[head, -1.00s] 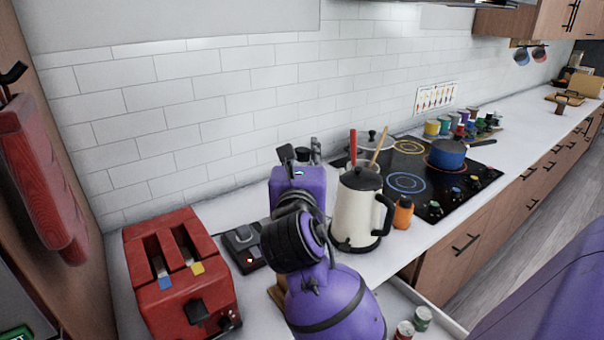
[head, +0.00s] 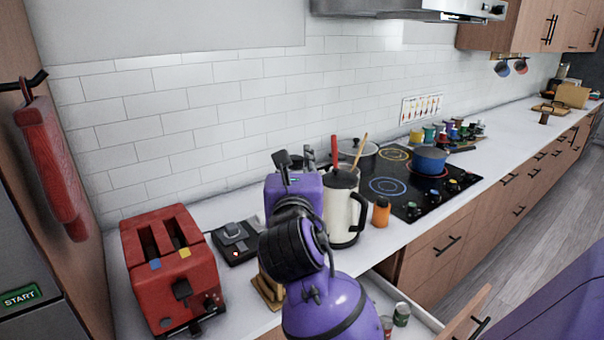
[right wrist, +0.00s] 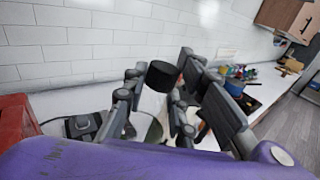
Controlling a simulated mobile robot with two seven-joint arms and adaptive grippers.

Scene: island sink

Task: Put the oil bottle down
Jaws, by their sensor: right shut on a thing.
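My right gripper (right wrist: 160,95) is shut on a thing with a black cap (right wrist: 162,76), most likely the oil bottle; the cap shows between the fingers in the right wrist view. Its body is mostly hidden by the fingers and wrist. In the head view, my right gripper (head: 292,160) is above the counter, between the red toaster and the cream kettle, with my purple arm covering what it holds. I cannot tell whether the held thing touches the counter (head: 233,285). My left gripper is not in view.
A red toaster (head: 170,270) and a dark scale-like device (head: 235,242) stand to the left. A cream kettle (head: 341,210) and orange bottle (head: 381,213) stand close on the right, before the cooktop (head: 410,180). Wooden boards (head: 267,290) lie under my arm. An open drawer (head: 470,318) holds cans.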

